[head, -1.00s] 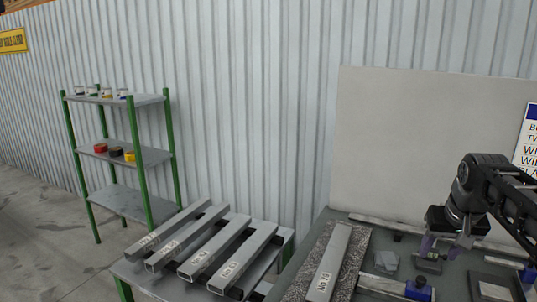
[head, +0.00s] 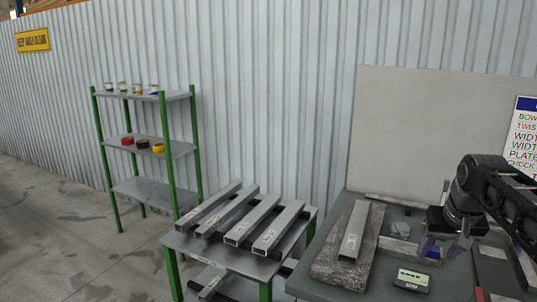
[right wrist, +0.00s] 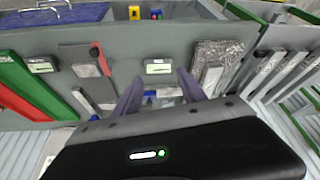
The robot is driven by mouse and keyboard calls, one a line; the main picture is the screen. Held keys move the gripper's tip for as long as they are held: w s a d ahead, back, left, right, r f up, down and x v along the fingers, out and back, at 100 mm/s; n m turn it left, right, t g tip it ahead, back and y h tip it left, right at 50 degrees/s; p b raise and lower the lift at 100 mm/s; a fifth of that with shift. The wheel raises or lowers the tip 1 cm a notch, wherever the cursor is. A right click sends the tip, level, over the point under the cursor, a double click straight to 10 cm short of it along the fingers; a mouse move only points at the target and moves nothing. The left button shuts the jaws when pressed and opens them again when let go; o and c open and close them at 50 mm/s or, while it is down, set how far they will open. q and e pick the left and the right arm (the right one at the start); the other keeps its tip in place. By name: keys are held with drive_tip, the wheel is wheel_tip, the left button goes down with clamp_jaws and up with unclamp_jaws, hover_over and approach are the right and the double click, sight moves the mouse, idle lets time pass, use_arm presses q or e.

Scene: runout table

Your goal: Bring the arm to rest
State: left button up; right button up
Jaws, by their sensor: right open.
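My right arm comes in from the right edge of the head view. Its gripper (head: 440,248) hangs over the right-hand table, fingers pointing down. The fingers are apart, with no object visibly held. In the right wrist view the two purple fingers of this gripper (right wrist: 160,92) reach over the grey table (right wrist: 135,45), with a small device with a display (right wrist: 158,67) beyond the fingertips. A small blue part shows between the fingers; I cannot tell its height. My left gripper is not in view.
A stone slab (head: 331,270) bears a grey bar (head: 354,232) beside the gripper. A small display device (head: 412,280) lies in front. Several grey bars rest on the lower left table (head: 215,257). A green-framed shelf (head: 150,140) stands left. A pale board (head: 430,130) stands behind.

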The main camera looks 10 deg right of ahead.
drive_tip(key=w+a+f+n+y+b, duration=0.1)
drive_tip(key=w+a+f, duration=0.25)
drive_tip(key=f, duration=0.55)
drive_tip(key=w+a+f+n+y+b, duration=0.1)
drive_tip(key=w+a+f, duration=0.3)
drive_tip(key=f, duration=0.5)
drive_tip(key=s+a+f+n+g+y+b, duration=0.1)
drive_tip(key=s+a+f+b, duration=0.1)
drive_tip(key=a+f, duration=0.75)
drive_tip(key=s+a+f+y+b, duration=0.1)
drive_tip(key=s+a+f, duration=0.1)
drive_tip(key=a+f, duration=0.75)
drive_tip(key=s+a+f+g+b, duration=0.1)
drive_tip(key=s+a+f, duration=0.3)
drive_tip(key=s+f, duration=0.3)
drive_tip(key=s+a+f+y+b, duration=0.1)
drive_tip(key=s+a+f+b, duration=0.1)
drive_tip(key=s+a+f, duration=0.3)
drive_tip(key=s+a+f+g+y+b, duration=0.1)
drive_tip(key=s+a+f, duration=0.4)
drive_tip(key=s+f, duration=0.5)
drive_tip(key=shift+s+g+b, duration=0.3)
drive_tip(key=shift+s+b, duration=0.1)
drive_tip(key=shift+s, duration=0.65)
drive_tip(key=shift+d, duration=0.1)
